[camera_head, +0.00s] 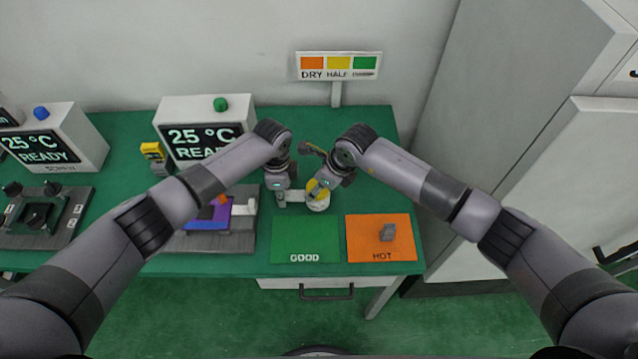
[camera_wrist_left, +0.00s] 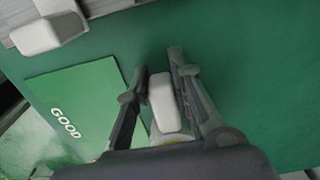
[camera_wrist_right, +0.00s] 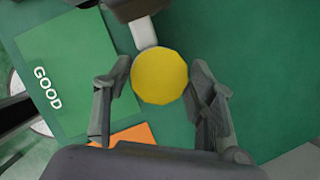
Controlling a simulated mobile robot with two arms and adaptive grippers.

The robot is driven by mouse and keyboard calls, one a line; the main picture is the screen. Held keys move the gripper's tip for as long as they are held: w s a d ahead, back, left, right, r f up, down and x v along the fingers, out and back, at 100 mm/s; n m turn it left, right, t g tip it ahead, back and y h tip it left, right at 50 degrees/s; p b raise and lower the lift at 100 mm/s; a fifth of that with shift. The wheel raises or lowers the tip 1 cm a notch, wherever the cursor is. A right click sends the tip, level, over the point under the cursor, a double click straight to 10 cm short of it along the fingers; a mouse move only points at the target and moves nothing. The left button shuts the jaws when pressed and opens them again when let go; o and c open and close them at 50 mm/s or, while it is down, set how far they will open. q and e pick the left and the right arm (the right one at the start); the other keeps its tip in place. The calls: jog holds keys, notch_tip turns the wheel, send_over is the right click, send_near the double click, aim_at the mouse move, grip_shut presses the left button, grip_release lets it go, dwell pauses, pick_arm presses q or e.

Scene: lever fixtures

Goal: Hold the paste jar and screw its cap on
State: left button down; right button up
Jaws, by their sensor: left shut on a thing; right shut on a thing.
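The white paste jar (camera_head: 319,206) stands on the green table above the GOOD mat, with a white handle (camera_wrist_left: 163,102) sticking out to the left. My left gripper (camera_head: 281,197) is shut on that handle, which lies between its fingers in the left wrist view. The round yellow cap (camera_wrist_right: 160,76) is between the fingers of my right gripper (camera_head: 322,187), directly over the jar. In the right wrist view the cap hides the jar body, and only the handle (camera_wrist_right: 144,34) shows beyond it. I cannot tell whether cap and jar touch.
A fixture with a blue and orange part (camera_head: 208,215) is at left. A DRY/HALF sign (camera_head: 338,66) stands behind.

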pick_arm(q)
jog(key=shift+w+d+r, duration=0.1)
jog(key=shift+d, duration=0.05)
pick_arm(e)
jog(key=m, duration=0.1)
jog(key=m+t, duration=0.1)
jog(key=m, duration=0.1)
jog(key=m+h, duration=0.1)
jog(key=shift+s+a+m, duration=0.2)
jog(key=shift+a+m, duration=0.1)
jog(key=shift+m, duration=0.1)
jog(key=o, duration=0.8)
jog(key=shift+t, duration=0.3)
jog(key=o, duration=0.4)
jog(key=shift+w+d, duration=0.1)
jog(key=shift+d, duration=0.05)
jog(key=shift+c, duration=0.2)
jog(key=shift+r, duration=0.1)
jog(key=v, duration=1.1)
jog(key=shift+r, duration=0.35)
pick_arm(q)
jog(key=c, duration=1.3)
grip_release()
jog(key=shift+c, duration=0.2)
